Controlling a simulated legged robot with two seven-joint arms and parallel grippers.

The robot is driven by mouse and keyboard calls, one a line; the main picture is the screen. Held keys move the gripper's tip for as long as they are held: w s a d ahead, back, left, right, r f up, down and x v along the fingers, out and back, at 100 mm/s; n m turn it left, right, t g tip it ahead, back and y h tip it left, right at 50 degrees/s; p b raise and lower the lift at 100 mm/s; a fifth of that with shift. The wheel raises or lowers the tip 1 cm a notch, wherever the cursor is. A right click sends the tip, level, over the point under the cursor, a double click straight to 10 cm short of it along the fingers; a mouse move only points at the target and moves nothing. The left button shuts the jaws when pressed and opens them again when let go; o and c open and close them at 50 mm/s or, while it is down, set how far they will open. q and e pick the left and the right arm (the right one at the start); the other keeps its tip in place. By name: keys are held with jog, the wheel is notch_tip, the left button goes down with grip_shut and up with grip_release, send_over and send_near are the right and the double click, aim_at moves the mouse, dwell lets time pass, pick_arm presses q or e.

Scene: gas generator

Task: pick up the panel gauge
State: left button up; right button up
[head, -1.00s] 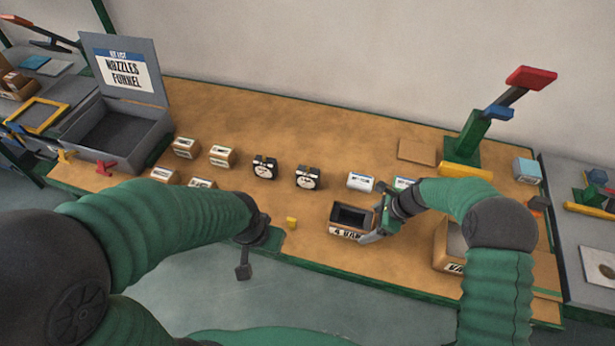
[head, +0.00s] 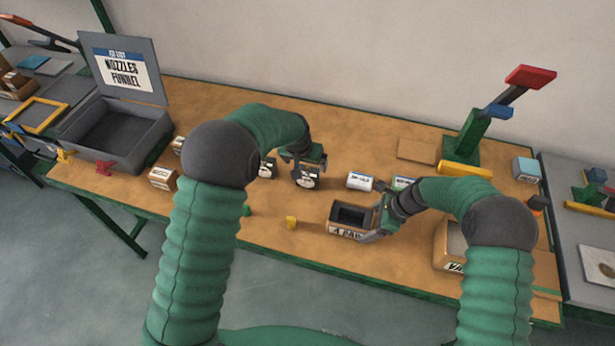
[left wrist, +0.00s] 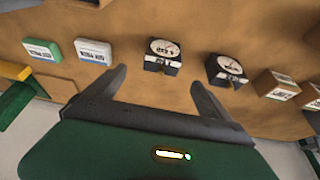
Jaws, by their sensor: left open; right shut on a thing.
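Two panel gauges, dark blocks with round white dials, stand on the workbench. The right-hand gauge (head: 307,180) is partly hidden by my left gripper (head: 304,160); the other gauge (head: 267,169) is partly hidden behind my left arm. In the left wrist view my left gripper (left wrist: 158,77) is open and empty, with one gauge (left wrist: 162,56) ahead between its fingertips, apart from them. The second gauge (left wrist: 226,70) lies just right of the fingers there. My right gripper (head: 379,222) is shut on the right side of an open box (head: 347,232) marked "4 BAR".
White labelled blocks (head: 359,181) stand right of the gauges. Small boxes (head: 162,178) stand at left, near a grey open case (head: 160,128) labelled "NOZZLES FUNNEL". A green stand (head: 468,140) is at back right.

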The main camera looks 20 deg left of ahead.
aim_at(307, 169)
pick_arm(q)
jog(key=x, duration=0.9)
jog(key=shift+a+f, duration=0.2)
jog(key=shift+f, duration=0.05)
jog(key=shift+r, duration=0.1)
jog(key=c, duration=1.7)
notch_tip(307, 169, up, 10)
jog(key=shift+w+f, duration=0.1)
jog(key=w, duration=0.5)
jog(key=f, duration=0.6)
jog(key=d+f, duration=0.1)
jog(key=f, duration=0.2)
jog(key=shift+f, duration=0.4)
